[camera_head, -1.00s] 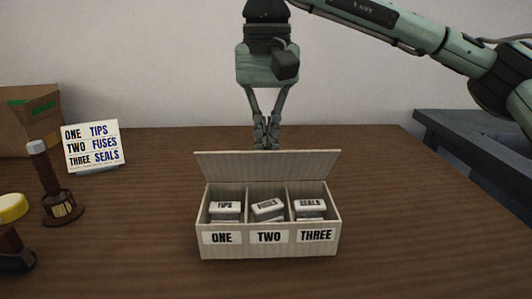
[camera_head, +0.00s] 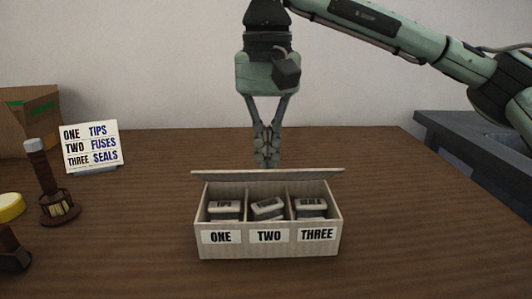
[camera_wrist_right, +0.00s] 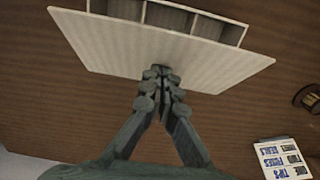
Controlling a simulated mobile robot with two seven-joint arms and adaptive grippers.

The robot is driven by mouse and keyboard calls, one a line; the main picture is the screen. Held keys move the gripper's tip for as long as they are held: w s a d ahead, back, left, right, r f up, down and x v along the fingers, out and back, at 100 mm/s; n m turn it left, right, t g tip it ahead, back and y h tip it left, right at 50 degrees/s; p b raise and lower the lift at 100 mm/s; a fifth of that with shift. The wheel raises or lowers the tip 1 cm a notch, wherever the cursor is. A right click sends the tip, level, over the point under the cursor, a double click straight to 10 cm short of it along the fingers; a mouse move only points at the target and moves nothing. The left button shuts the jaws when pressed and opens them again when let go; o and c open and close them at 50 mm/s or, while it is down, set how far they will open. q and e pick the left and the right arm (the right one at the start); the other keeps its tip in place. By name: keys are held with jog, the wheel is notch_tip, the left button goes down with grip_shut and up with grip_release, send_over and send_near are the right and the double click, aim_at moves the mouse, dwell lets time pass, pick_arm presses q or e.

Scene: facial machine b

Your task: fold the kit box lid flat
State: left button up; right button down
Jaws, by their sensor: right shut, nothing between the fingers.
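The kit box (camera_head: 267,250) stands on the table with three compartments, marked ONE, TWO and THREE, each holding a white pack. The lid also shows from behind in the right wrist view (camera_wrist_right: 110,45). My right gripper (camera_head: 267,163) is shut and empty, right behind the lid, with its fingertips at the lid's outer face; contact looks likely but is hard to confirm. My left gripper is not in view.
A sign (camera_head: 91,147) listing ONE TIPS, TWO FUSES, THREE SEALS stands at the left. A cardboard box (camera_head: 28,120), a dark wooden-handled tool (camera_head: 50,185) and a yellow-topped item (camera_head: 10,207) are further left. The table right of the kit box is clear.

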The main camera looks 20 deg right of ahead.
aim_at(267, 177)
jog(key=shift+s+a+f+b, duration=0.1)
jog(key=shift+s+f+b, duration=0.15)
jog(key=shift+f+b, duration=0.5)
jog(key=shift+s+a+f+b, duration=0.1)
jog(key=shift+s+f+b, duration=0.25)
jog(key=shift+f, duration=0.65)
jog(key=shift+w, duration=0.1)
jog(key=shift+r, duration=0.15)
notch_tip(267, 177, up, 8)
jog(key=p, duration=0.6)
